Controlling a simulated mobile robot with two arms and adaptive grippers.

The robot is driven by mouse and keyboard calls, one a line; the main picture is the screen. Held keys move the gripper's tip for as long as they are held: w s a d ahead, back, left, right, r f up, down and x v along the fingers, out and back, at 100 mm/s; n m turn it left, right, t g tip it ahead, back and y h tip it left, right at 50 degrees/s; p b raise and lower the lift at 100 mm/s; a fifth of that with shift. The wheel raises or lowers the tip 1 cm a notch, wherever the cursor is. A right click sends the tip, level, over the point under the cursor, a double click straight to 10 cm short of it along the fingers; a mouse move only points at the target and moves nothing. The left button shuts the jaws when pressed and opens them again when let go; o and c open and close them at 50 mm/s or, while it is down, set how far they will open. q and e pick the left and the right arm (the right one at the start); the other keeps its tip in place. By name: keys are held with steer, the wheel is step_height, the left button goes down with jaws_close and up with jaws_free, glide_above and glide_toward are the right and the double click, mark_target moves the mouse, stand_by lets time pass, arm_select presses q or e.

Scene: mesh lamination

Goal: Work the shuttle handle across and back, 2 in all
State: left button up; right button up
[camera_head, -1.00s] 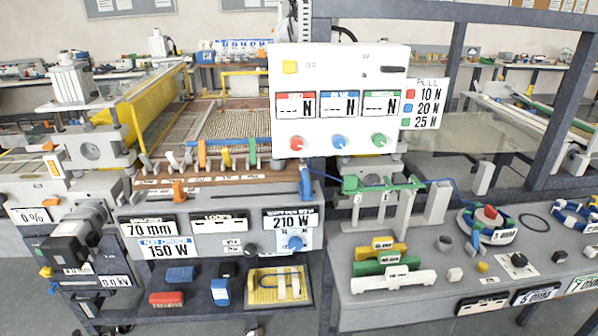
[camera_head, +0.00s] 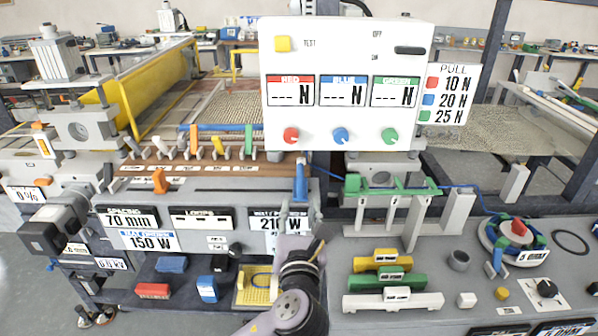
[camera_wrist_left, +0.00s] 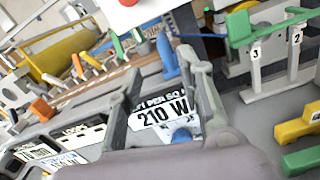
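Two handles show on the grey console (camera_head: 190,198): a small orange handle (camera_head: 160,182) at its left and an upright blue handle (camera_head: 300,180) at its right end. No label shows which is the shuttle handle. My left gripper (camera_head: 298,210) is in front of the console's right end, just below the blue handle. In the left wrist view its fingers (camera_wrist_left: 162,65) stand apart, with the blue handle (camera_wrist_left: 167,55) seen between their tips and touched by neither, as far as I can tell. The orange handle (camera_wrist_left: 41,109) is farther left. My right gripper is out of view.
A white panel (camera_head: 345,60) with coloured knobs hangs above the console. A green guide (camera_head: 395,187) on grey posts stands at the right. Yellow, green and white blocks (camera_head: 393,302) lie on the right bench. A yellow tray (camera_head: 255,290) is below the console, beside my arm.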

mark_target(300, 178)
arm_select(q)
steer(key=w+p, duration=0.1)
steer(key=w, duration=1.3)
steer(key=shift+d, duration=0.15)
steer(key=shift+f, duration=0.1)
jaws_close()
